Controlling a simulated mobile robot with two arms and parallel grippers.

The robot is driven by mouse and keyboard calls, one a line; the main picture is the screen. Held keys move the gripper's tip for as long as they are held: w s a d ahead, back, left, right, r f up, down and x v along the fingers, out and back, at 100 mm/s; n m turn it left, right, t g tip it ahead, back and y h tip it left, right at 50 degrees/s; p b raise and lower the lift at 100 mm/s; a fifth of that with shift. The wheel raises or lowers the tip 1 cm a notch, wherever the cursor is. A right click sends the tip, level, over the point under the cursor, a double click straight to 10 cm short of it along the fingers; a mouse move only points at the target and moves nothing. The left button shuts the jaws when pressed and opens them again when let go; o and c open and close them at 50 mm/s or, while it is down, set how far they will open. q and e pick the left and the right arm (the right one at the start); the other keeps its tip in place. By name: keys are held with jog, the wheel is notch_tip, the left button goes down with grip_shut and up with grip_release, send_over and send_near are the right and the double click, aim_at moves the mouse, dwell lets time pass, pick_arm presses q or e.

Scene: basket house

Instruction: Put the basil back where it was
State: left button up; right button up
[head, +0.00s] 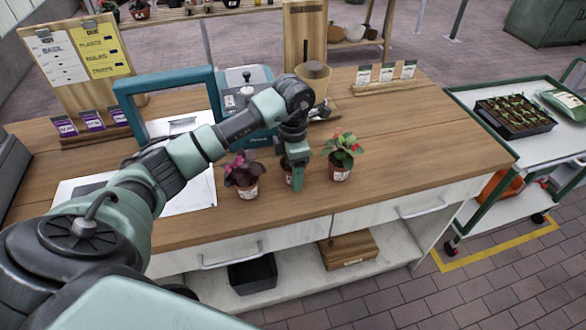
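My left arm reaches in from the left over the wooden counter (440,140). Its gripper (297,178) points down near the counter's front edge. A small terracotta pot (287,177) is mostly hidden behind the gripper, so I cannot tell what plant is in it or whether the fingers hold it. A pot with a dark purple-leaved plant (243,172) stands just left of the gripper. A pot with a green plant and red blooms (341,152) stands just right. I cannot clearly pick out the basil. My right gripper is not in view.
A board with a "BASIL" sheet (60,60) stands at the back left, with purple-labelled cards (92,122) before it. A teal frame (168,82) and a label stand (385,86) are further back. A cart with a seedling tray (515,113) is right. The counter's right part is clear.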

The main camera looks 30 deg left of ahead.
pick_arm(q)
jog(key=shift+f, duration=0.1)
jog(key=shift+f, duration=0.15)
jog(key=o, duration=1.5)
